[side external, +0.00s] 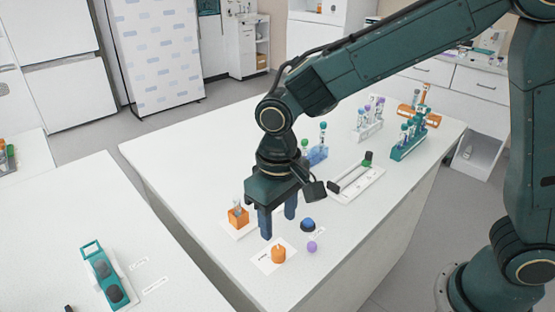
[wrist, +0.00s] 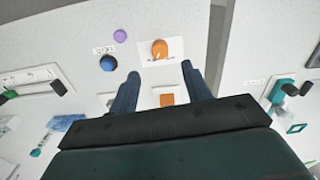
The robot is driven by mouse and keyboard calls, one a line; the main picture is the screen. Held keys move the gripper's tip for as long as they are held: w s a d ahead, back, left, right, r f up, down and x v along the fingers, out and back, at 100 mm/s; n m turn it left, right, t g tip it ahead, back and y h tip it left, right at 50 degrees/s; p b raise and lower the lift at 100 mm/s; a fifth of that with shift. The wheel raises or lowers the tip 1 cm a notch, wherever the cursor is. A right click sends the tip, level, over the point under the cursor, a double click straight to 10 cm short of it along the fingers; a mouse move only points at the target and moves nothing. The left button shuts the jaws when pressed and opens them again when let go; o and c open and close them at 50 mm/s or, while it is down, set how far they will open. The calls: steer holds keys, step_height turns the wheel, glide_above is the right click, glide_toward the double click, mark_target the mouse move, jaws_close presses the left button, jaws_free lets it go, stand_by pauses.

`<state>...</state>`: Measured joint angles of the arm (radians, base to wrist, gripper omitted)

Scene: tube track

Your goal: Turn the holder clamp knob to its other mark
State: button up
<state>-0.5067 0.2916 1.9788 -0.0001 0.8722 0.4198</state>
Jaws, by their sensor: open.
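An orange knob (side external: 278,254) sits on a white plate with small dark print, near the front edge of the table. In the wrist view the orange knob (wrist: 159,48) has a pointer mark and lies just beyond my fingertips. My gripper (side external: 278,224) is open and empty above the table, pointing down, behind the knob. Its two blue fingers (wrist: 160,72) are apart and do not touch the knob. An orange holder block (side external: 238,217) holding a capped tube stands left of my gripper; its orange face (wrist: 167,99) shows between the fingers. Which mark the pointer meets is too small to tell.
A blue knob (side external: 307,225) with a dark base and a purple disc (side external: 312,247) lie close to the right. A black-handled track (side external: 357,180) and tube racks (side external: 408,141) stand farther back. Another table with a teal fixture (side external: 103,275) is at left, across a gap.

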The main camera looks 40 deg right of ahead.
mark_target(278, 250)
step_height(278, 250, down, 9)
steer(key=shift+r, duration=0.2)
stand_by(0.3)
steer(key=c, duration=1)
